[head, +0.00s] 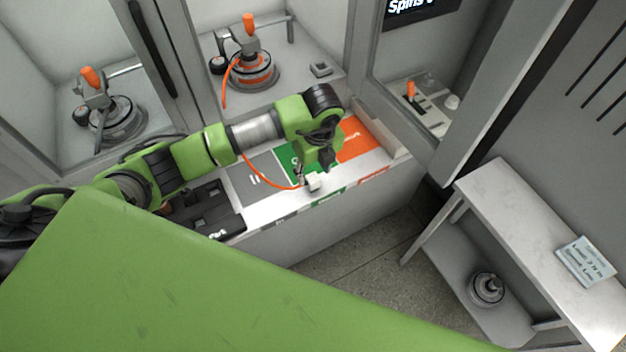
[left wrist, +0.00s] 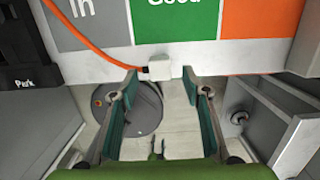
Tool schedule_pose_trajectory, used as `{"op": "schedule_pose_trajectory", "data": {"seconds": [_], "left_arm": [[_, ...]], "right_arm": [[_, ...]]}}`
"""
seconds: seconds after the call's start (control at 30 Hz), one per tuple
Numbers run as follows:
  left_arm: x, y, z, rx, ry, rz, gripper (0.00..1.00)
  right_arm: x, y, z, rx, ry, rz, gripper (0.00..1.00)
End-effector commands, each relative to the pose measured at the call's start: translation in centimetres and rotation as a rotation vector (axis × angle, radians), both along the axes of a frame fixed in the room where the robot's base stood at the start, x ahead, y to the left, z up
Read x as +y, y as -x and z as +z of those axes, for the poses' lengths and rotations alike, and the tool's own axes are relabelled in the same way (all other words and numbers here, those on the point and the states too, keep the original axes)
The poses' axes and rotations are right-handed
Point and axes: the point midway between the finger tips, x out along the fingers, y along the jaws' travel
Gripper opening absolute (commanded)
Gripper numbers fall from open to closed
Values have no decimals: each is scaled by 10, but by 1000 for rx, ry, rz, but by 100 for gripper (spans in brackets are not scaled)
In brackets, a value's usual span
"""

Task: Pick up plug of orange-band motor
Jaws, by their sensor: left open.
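The orange-band motor (head: 253,72) is clamped in the middle bay in the head view. Its orange cable (head: 262,172) passes behind my left arm and shows again below it. The cable leads to a small white plug (head: 314,181) at the front edge of the counter, below the green panel. My left gripper (head: 314,168) points down at the plug. In the left wrist view, the open left gripper (left wrist: 160,84) has its fingertips either side of the white plug (left wrist: 159,68), just short of it. I cannot tell whether they touch. My right gripper is not in view.
A grey motor (head: 118,122) sits in the left bay. The counter has a grey panel (head: 262,168), green panel (left wrist: 176,20) and orange panel (head: 358,138), with a black Park block (head: 207,207) at left. A side shelf (head: 520,205) stands at right.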

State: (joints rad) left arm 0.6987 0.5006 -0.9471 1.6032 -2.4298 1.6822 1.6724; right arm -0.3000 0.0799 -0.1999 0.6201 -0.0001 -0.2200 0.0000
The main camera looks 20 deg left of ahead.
Motion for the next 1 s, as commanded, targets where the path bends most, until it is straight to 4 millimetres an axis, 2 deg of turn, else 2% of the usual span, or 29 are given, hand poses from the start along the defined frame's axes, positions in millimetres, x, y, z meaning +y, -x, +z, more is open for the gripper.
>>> {"op": "schedule_pose_trajectory", "data": {"seconds": [0.17,0.3,0.57,0.6,0.77,1.0], "left_arm": [[2,0,-24,6,-1,1,43],[3,-2,-42,4,0,-1,43],[3,-3,-47,2,0,-2,43],[3,-3,-47,2,0,-2,40],[4,-3,-47,2,0,-2,0],[4,-3,-46,1,1,-1,0]], "right_arm": [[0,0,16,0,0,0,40],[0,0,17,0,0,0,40],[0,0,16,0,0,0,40],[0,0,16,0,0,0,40],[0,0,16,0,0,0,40],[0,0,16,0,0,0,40]]}}
